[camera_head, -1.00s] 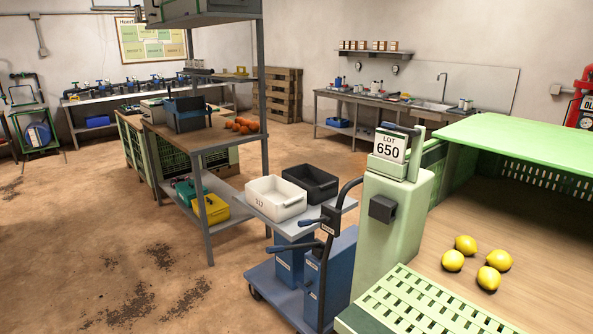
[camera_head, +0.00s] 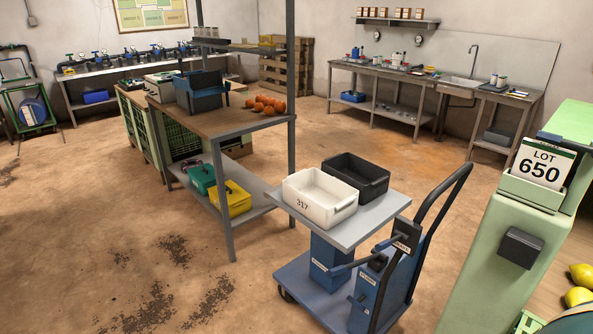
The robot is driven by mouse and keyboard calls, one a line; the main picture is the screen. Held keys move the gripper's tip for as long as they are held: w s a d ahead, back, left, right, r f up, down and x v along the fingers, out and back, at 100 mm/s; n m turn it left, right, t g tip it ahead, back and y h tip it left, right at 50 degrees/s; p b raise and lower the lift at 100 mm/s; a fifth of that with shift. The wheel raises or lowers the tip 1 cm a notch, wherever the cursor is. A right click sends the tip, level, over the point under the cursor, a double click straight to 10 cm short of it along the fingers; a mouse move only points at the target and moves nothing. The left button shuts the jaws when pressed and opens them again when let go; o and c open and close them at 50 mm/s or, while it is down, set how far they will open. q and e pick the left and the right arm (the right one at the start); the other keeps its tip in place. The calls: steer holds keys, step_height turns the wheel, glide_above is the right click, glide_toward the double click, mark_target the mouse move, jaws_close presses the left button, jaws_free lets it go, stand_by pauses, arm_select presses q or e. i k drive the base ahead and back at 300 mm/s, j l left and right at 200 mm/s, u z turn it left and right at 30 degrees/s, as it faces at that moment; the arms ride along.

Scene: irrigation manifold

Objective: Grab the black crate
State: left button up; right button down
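The black crate (camera_head: 373,184) is an open-topped, dark rectangular bin standing upright on the grey top of a blue lift cart (camera_head: 355,228). A white crate (camera_head: 303,205) marked 317 sits in front and to the left of it, hiding part of its near side. The black crate's rim and upper right end show. Neither of my grippers is in view.
The cart's dark handle (camera_head: 450,195) rises on the right. A green post (camera_head: 510,215) with a LOT 650 sign stands at right, with lemons (camera_head: 580,273) beside it. A workbench (camera_head: 222,126) with oranges stands left. Floor at front left is clear.

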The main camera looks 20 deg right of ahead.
mark_target(372, 180)
steer(key=i+j+u, duration=0.1)
steer(key=i, duration=0.65)
steer(key=i+j+u, duration=0.1)
steer(key=i, duration=0.65)
steer(key=i+j+z, duration=0.1)
steer(key=i+z, duration=0.15)
steer(key=z, duration=0.2)
steer(key=i+j+z, duration=0.2)
steer(key=z, duration=0.25)
steer(key=i+j+z, duration=0.25)
steer(key=z, duration=0.15)
steer(key=i+j+z, duration=0.1)
steer(key=z, duration=0.35)
steer(key=j+z, duration=0.4)
steer(key=i+j+z, duration=0.1)
steer(key=j+z, duration=0.15)
steer(key=z, duration=0.2)
